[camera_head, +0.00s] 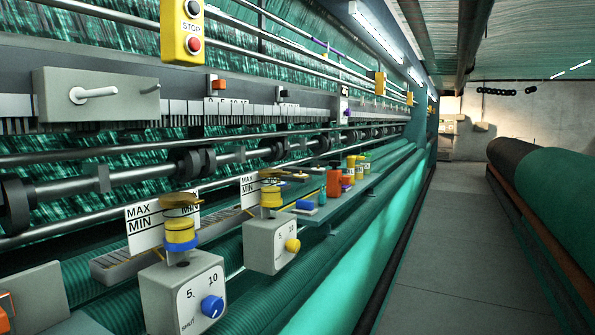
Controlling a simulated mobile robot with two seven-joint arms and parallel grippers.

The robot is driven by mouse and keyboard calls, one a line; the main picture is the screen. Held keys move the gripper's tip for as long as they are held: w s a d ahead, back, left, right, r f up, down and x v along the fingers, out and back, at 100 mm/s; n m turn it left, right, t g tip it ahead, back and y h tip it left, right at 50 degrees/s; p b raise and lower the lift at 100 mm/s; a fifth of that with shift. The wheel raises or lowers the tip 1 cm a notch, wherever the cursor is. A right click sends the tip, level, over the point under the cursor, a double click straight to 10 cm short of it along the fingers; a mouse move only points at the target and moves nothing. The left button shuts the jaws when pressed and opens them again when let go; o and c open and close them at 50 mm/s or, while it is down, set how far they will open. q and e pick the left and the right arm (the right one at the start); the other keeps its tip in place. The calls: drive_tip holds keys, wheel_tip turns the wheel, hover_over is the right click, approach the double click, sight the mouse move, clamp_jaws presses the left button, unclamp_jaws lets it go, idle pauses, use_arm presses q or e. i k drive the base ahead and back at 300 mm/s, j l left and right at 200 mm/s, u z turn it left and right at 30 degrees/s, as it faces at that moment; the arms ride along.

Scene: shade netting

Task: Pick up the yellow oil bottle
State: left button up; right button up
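Two small yellow containers stand close together at the far end of a narrow shelf (336,205) on the machine's front. One yellow container (351,165) is on the left, and the other yellow container (364,166) is just right of it. They are too small to tell which is the oil bottle. Orange containers (333,183) stand in front of them on the nearer side. Neither of my grippers shows in this view.
Grey dial boxes with a blue knob (212,306) and a yellow knob (292,245) stick out nearer me. A blue item (306,205) lies on the shelf. The aisle floor (428,250) is clear; large green rolls (560,195) line its right side.

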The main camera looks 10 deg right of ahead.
sight(351, 159)
drive_tip(key=i+l+u, duration=0.15)
drive_tip(key=u, duration=0.25)
drive_tip(key=i+l+u, duration=0.1)
drive_tip(key=l+u, duration=0.3)
drive_tip(key=i+l+u, duration=0.2)
drive_tip(key=l, duration=0.15)
drive_tip(key=l+u, duration=0.15)
drive_tip(key=l, duration=0.2)
drive_tip(key=l+u, duration=0.35)
drive_tip(key=l, duration=2.75)
drive_tip(key=i+u, duration=0.05)
drive_tip(key=i, duration=0.05)
